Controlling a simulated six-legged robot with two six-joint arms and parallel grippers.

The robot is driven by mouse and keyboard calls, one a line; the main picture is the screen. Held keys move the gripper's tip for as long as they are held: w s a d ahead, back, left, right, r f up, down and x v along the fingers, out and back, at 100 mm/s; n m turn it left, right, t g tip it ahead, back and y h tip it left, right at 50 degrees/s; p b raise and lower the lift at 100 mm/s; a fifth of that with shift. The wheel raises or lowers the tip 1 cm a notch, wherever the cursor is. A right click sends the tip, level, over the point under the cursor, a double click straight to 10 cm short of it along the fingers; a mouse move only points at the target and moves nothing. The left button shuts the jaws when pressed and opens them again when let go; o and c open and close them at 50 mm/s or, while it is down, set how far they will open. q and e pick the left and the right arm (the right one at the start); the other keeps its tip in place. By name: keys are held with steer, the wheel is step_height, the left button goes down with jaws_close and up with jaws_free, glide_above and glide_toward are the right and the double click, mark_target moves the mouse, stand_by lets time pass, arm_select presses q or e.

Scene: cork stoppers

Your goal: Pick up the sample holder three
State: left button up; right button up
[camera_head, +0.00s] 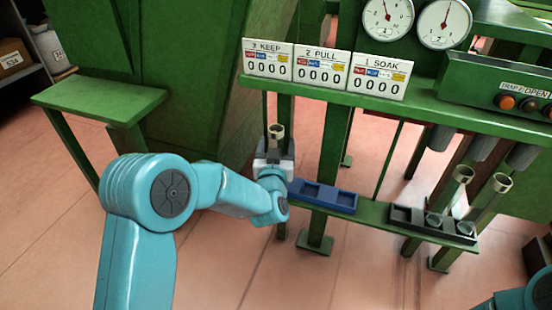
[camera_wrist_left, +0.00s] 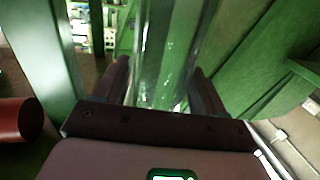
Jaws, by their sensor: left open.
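A holder with a metal ring top (camera_head: 277,131) stands upright below the "3 KEEP" sign (camera_head: 267,59); my gripper and wrist hide its lower part. My left gripper (camera_head: 275,160) is at this holder, reaching in from the left. In the left wrist view a clear glass tube (camera_wrist_left: 167,60) stands between the two dark fingers, which are open around it; I cannot tell whether they touch it. Two more ring-topped holders, one (camera_head: 463,175) and another (camera_head: 502,183), lean at the right. My right gripper is out of view.
A blue tray (camera_head: 345,207) lies on the lower green rail, right of my left gripper. A black rack (camera_head: 405,226) sits farther right. The "2 PULL" (camera_head: 321,69) and "1 SOAK" (camera_head: 378,76) signs stand on the upper shelf. A green side table (camera_head: 100,98) is at the left.

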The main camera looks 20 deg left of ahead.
arm_select(q)
steer(key=c, duration=1.1)
